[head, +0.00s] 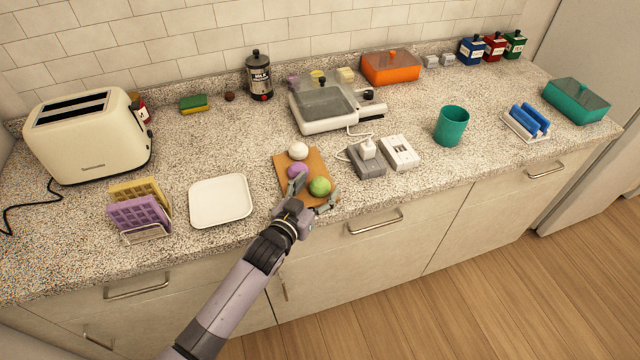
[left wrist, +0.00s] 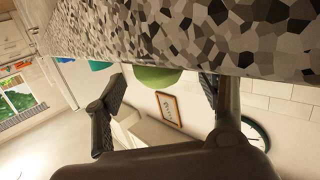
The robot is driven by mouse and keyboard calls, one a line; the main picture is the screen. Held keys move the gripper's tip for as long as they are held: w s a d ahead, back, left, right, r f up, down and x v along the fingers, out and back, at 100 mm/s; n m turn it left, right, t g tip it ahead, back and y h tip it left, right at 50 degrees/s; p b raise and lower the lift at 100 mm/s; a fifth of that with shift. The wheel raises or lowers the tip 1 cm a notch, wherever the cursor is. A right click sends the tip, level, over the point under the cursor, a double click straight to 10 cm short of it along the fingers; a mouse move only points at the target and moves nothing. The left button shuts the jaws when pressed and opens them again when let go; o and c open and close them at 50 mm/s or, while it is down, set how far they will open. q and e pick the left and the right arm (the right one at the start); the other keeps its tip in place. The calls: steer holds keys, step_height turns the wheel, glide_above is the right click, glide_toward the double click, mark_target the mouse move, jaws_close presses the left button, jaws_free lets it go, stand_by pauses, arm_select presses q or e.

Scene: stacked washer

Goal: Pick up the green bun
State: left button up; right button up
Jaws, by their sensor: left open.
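The green bun (head: 320,187) lies at the front right of a wooden board (head: 317,163) near the counter's front edge. A purple bun (head: 297,172) and a white bun (head: 298,150) lie behind it on the same board. My left gripper (head: 315,193) is open at the board's front, its fingers spread to either side of the green bun. In the left wrist view, the green bun (left wrist: 158,77) shows between the two open fingers, partly cut off by the speckled counter. I cannot tell whether the fingers touch it. My right gripper is not in view.
A white square plate (head: 220,201) is left of the board, with a rack of purple and yellow slices (head: 140,207) beyond it.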

arm_select(q)
steer(key=shift+c, duration=0.4)
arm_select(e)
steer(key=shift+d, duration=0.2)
arm_select(q)
steer(key=shift+c, duration=0.7)
steer(key=c, duration=1)
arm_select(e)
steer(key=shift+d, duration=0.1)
arm_select(q)
steer(key=shift+r, duration=0.15)
